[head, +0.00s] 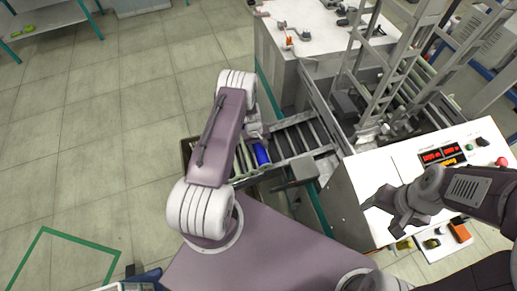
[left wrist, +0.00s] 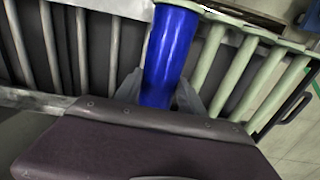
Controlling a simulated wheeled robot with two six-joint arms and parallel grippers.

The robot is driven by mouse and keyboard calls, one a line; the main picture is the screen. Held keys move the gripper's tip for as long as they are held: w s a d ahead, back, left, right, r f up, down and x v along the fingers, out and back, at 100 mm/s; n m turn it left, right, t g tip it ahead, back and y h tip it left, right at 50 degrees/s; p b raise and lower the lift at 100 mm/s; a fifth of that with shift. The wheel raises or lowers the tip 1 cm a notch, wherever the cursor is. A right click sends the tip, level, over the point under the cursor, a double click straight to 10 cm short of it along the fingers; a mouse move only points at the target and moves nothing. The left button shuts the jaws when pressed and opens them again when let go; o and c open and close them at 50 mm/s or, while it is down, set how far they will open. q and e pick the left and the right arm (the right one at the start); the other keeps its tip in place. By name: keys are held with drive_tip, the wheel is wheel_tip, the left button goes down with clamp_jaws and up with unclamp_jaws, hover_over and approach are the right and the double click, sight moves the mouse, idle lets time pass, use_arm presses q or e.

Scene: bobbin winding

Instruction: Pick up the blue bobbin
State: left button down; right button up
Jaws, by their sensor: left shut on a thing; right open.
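The blue bobbin (left wrist: 170,55) is a glossy blue cylinder in the left wrist view. It also shows in the head view as a small blue piece (head: 262,154) beside my left arm. My left gripper (left wrist: 162,95) is shut on the bobbin, with one grey finger on each side of it. The bobbin is over the roller conveyor; I cannot tell whether it touches the rollers. In the head view my left gripper is mostly hidden behind my arm. My right gripper (head: 382,207) is open and empty over the white control cabinet.
The roller conveyor (head: 302,136) runs beside the bobbin. A white cabinet with red displays (head: 438,156) and a red button (head: 501,162) stands at the right. A white-topped bench (head: 318,30) is at the back.

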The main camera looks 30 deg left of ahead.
sight(258, 146)
use_arm(q)
wheel_tip(258, 146, up, 8)
drive_tip(key=shift+r+b, duration=0.25)
drive_tip(key=shift+b, duration=0.25)
